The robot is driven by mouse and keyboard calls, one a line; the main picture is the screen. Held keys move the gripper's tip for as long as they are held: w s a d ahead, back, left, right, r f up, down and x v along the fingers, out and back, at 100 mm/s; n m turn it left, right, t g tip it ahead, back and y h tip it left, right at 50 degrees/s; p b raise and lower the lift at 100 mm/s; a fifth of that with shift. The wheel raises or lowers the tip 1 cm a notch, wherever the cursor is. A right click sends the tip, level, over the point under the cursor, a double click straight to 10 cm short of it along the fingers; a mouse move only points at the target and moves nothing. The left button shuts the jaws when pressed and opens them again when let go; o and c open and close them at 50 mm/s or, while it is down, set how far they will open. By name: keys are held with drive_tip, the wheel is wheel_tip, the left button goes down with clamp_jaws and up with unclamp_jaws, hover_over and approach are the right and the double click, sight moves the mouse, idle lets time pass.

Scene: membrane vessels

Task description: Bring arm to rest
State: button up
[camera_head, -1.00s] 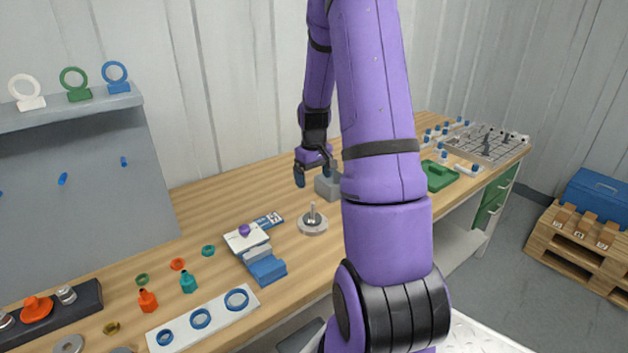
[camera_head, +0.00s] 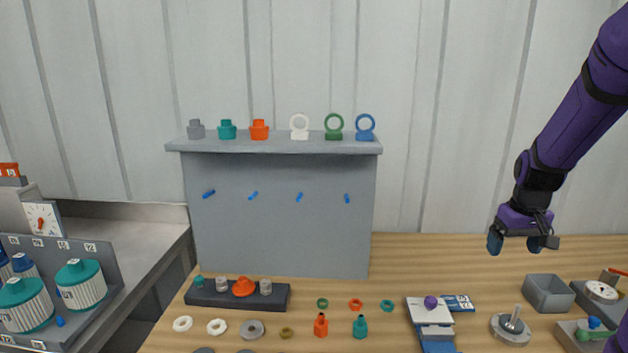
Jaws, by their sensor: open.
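My purple arm (camera_head: 590,105) comes in from the upper right edge of the head view. It slopes down to the left to my gripper (camera_head: 516,244), which points downward. The gripper's dark fingers are spread apart with nothing between them. It hangs above the wooden bench (camera_head: 456,259), over the area of a grey open box (camera_head: 549,293) and a round metal base with an upright pin (camera_head: 511,327). It appears clear of both.
A grey shelf panel (camera_head: 290,215) holds rings and stepped plugs on top. Small coloured fittings, a dark block (camera_head: 238,294) and a white-and-blue fixture (camera_head: 430,317) lie on the bench. Teal-capped vessels (camera_head: 81,284) stand far left. Bench behind the fixture is bare.

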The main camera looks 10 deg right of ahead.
drive_tip(key=s+a+r+t, duration=0.1)
drive_tip(key=s+a+r, duration=0.1)
drive_tip(key=a+r, duration=0.55)
drive_tip(key=s+a+r+n+t, duration=0.1)
drive_tip(key=s+a+r, duration=0.3)
drive_tip(key=s+a, duration=0.3)
drive_tip(key=s+a+r+n+t, duration=0.1)
drive_tip(key=s+a+r+t, duration=0.1)
drive_tip(key=s+a+r, duration=0.3)
drive_tip(key=s+a, duration=0.3)
drive_tip(key=s, duration=0.1)
drive_tip(key=shift+s+a+y, duration=0.15)
drive_tip(key=shift+s+y, duration=0.15)
